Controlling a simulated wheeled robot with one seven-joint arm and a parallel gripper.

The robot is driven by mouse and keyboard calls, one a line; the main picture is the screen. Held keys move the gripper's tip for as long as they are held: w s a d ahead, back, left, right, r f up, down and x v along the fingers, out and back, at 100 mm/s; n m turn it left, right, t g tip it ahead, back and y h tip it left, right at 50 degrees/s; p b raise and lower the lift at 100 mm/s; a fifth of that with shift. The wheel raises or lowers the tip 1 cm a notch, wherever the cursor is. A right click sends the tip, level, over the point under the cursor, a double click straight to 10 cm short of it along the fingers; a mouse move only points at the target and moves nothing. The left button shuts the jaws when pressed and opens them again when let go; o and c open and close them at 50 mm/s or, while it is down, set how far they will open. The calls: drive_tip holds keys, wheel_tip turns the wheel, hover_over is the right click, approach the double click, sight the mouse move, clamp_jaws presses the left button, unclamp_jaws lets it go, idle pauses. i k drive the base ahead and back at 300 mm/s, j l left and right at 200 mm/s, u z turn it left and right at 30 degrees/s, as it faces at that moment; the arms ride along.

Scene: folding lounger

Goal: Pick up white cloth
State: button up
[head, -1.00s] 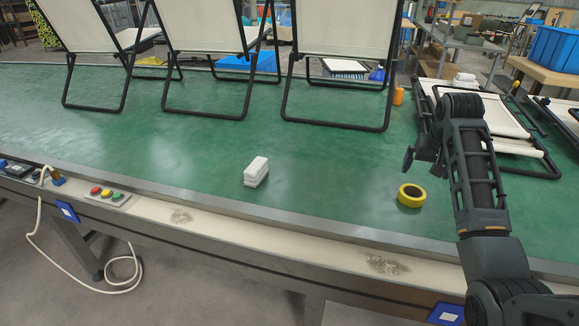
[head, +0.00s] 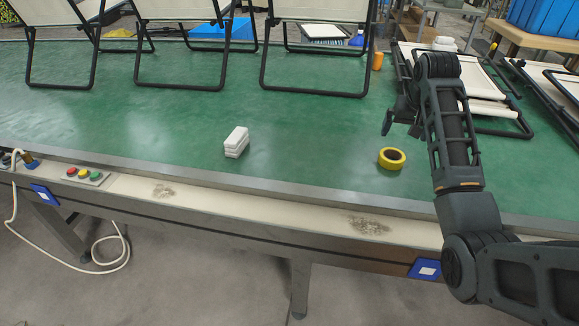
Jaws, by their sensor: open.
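A small stack of folded white cloth (head: 236,142) lies on the green table top, near its front edge and left of the picture's middle. My gripper (head: 389,118) hangs over the table at the right, well to the right of the cloth and apart from it. It is open, and no object shows in it. A second white folded pile (head: 444,44) lies at the back right, by the folded loungers.
A yellow tape roll (head: 391,158) lies just below my gripper in the picture. Standing loungers (head: 318,48) line the back. Folded loungers (head: 478,95) lie at the right. Coloured buttons (head: 83,174) sit on the front ledge. The green surface (head: 310,150) between cloth and tape is clear.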

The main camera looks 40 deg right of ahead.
sight(238, 140)
drive_tip(key=i+j, duration=0.15)
drive_tip(key=i, duration=0.4)
drive_tip(key=i+j+u, duration=0.1)
drive_tip(key=i, duration=0.45)
